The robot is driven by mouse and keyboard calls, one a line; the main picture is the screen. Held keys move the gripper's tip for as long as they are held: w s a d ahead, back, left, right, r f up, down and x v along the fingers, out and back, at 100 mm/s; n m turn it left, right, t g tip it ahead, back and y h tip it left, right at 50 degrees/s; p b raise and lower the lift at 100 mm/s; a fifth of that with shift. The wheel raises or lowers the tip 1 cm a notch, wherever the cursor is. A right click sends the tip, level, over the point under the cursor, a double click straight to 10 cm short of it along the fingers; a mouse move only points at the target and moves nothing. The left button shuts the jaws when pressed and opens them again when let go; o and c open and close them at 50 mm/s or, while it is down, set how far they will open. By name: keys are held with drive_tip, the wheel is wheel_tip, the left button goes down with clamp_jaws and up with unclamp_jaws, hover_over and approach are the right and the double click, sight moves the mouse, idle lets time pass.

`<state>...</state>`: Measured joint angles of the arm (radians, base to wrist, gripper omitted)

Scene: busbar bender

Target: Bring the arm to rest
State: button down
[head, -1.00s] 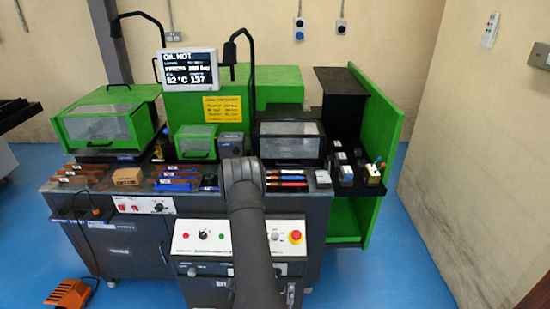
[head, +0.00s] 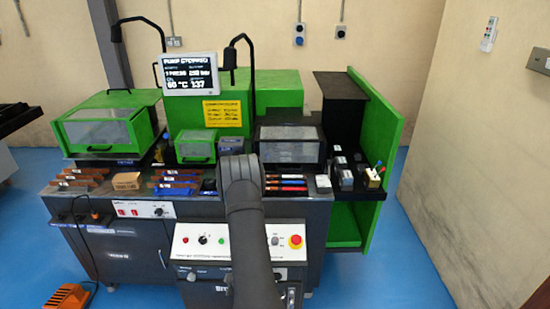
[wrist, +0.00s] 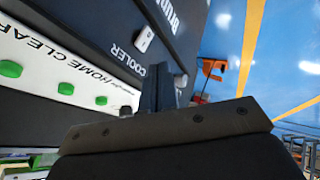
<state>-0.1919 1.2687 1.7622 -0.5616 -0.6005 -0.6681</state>
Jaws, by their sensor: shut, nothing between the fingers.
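My arm rises from the bottom of the head view in front of the bender's middle, bent at a dark joint. My gripper is not seen in the head view. In the wrist view my gripper (wrist: 163,88) shows its dark fingers together, with nothing between them. The fingers appear close to a dark front panel (wrist: 105,42) lettered COOLER, with a small switch (wrist: 144,39). I cannot tell whether they touch it. A white strip (wrist: 38,48) with green round parts and the words HOME CLEAR lies to their left.
The control panel (head: 205,241) with a red emergency knob (head: 295,241) stands beside my arm. Bars and blocks lie on the bench top. An orange foot pedal (head: 68,298) is on the floor. Blue floor at right is clear.

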drive_tip(key=s+d+r, duration=0.2)
drive_tip(key=d+r, duration=0.1)
drive_tip(key=r, duration=0.4)
drive_tip(key=w+a+f, duration=0.1)
drive_tip(key=a+f, duration=0.3)
drive_tip(key=f, duration=0.8)
drive_tip(key=w+d+v, duration=0.1)
drive_tip(key=v, duration=0.9)
drive_tip(key=w+d+r+m+h, duration=0.1)
drive_tip(key=d+r+m+h, duration=0.2)
drive_tip(key=d+r, duration=0.6)
drive_tip(key=w+d+r+m+t+h, duration=0.1)
drive_tip(key=d+r+m+h, duration=0.1)
drive_tip(key=d+r+m, duration=0.4)
drive_tip(key=shift+d+r+h, duration=0.4)
drive_tip(key=shift+d+r, duration=1.85)
drive_tip(key=shift+r, duration=2.25)
drive_tip(key=shift+w, duration=0.15)
